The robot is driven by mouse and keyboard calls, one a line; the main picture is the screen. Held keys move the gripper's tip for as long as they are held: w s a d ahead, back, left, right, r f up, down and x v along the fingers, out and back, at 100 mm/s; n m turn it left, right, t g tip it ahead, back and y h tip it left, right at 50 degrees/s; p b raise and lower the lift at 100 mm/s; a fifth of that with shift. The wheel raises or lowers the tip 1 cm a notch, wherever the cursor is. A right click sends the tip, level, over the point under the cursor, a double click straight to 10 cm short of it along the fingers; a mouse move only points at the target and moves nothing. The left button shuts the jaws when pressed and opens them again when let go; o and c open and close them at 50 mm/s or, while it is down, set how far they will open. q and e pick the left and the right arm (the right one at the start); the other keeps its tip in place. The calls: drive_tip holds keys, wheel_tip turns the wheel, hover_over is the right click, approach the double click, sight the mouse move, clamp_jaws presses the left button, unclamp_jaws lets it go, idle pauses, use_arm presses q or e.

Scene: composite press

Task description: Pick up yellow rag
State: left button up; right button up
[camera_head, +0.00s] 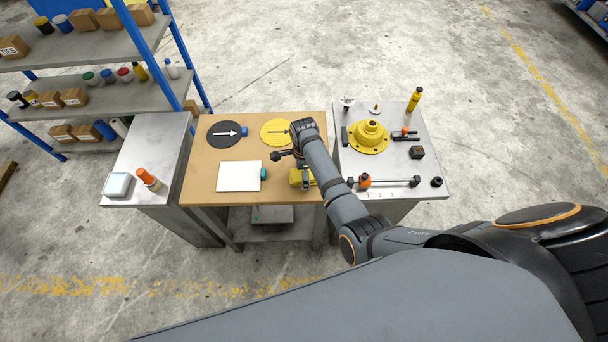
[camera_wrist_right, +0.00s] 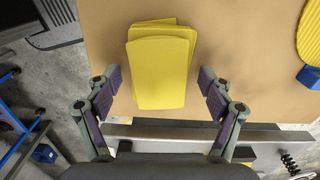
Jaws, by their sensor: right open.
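The yellow rag (camera_wrist_right: 160,72) lies on the brown tabletop as a small stack of flat yellow layers, slightly askew at the top. In the head view a yellow patch of it (camera_head: 295,178) shows beside my right arm, which partly hides it. My right gripper (camera_wrist_right: 160,88) is open above the table, with one finger on each side of the rag's lower half in the wrist view. The fingers stand apart from the rag and nothing is between them but the view of it. My left gripper is not in view.
The brown table (camera_head: 205,180) holds a black disc (camera_head: 218,133), a yellow disc (camera_head: 270,131), a white board (camera_head: 239,177) and small blocks. A side table to the right carries a yellow flanged part (camera_head: 369,136) and tools. A grey cabinet (camera_head: 150,145) and shelf stand left.

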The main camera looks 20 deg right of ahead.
drive_tip(key=shift+c, duration=0.4)
drive_tip(key=c, duration=1.2)
drive_tip(key=shift+r, duration=0.15)
